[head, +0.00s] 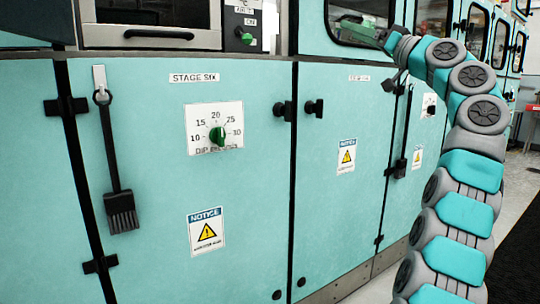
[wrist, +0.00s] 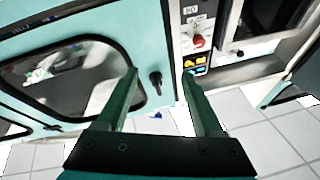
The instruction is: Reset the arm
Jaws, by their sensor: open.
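My arm (head: 470,170) rises along the right side of the head view and bends over to the left at the top. My gripper (wrist: 160,72) shows in the wrist view with its two green fingers spread apart and nothing between them. I see no contact with the cabinets.
Teal cabinets fill the head view. The wrist view shows a windowed door (wrist: 75,75), a panel with a red knob (wrist: 198,41) and tiled floor (wrist: 265,145).

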